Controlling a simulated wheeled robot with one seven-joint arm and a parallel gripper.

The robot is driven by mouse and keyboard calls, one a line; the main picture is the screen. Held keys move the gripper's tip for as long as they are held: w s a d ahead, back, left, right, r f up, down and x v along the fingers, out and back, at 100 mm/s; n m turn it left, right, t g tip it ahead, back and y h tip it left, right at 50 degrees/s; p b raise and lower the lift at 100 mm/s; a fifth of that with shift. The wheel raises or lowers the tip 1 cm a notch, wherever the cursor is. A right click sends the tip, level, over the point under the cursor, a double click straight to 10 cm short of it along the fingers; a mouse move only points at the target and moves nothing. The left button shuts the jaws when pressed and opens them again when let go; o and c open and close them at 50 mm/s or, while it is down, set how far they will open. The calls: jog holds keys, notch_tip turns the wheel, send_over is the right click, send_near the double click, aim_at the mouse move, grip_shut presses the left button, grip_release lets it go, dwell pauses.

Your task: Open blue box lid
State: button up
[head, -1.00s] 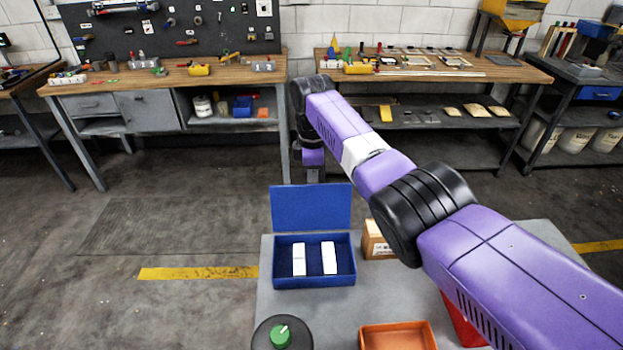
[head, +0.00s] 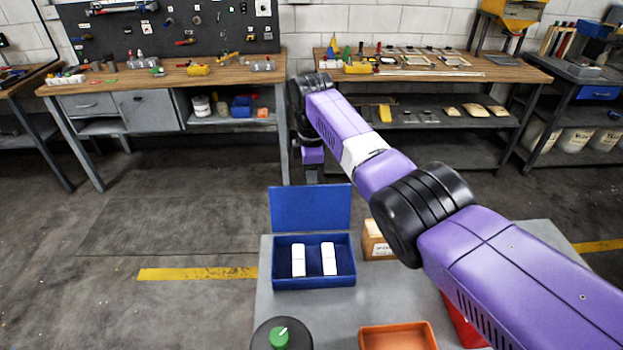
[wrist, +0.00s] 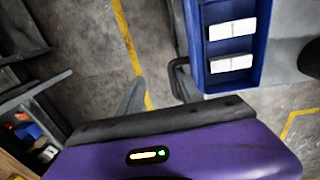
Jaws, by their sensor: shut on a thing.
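The blue box (head: 313,282) stands on the grey table with two white blocks (head: 329,259) inside. Its blue lid (head: 311,208) stands upright at the back edge, so the box is open. The box also shows at the right of the wrist view (wrist: 256,68), with the lid nearly edge-on (wrist: 192,28). My gripper (wrist: 158,88) is at the lid's far side, shut on the lid. One finger is against the lid edge in the wrist view; the exact contact is hard to see. In the head view the lid partly hides the gripper.
A cardboard box (head: 378,246) stands right of the blue box. An orange tray (head: 398,338) and a green knob on a dark round base (head: 279,339) are at the front. A red bin (head: 463,322) is partly hidden by my arm. Workbenches (head: 165,78) stand behind open floor.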

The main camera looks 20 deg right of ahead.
notch_tip(320, 180, up, 8)
jog(key=shift+s+b, duration=0.15)
jog(key=shift+b, duration=0.3)
jog(key=shift+s+f, duration=0.15)
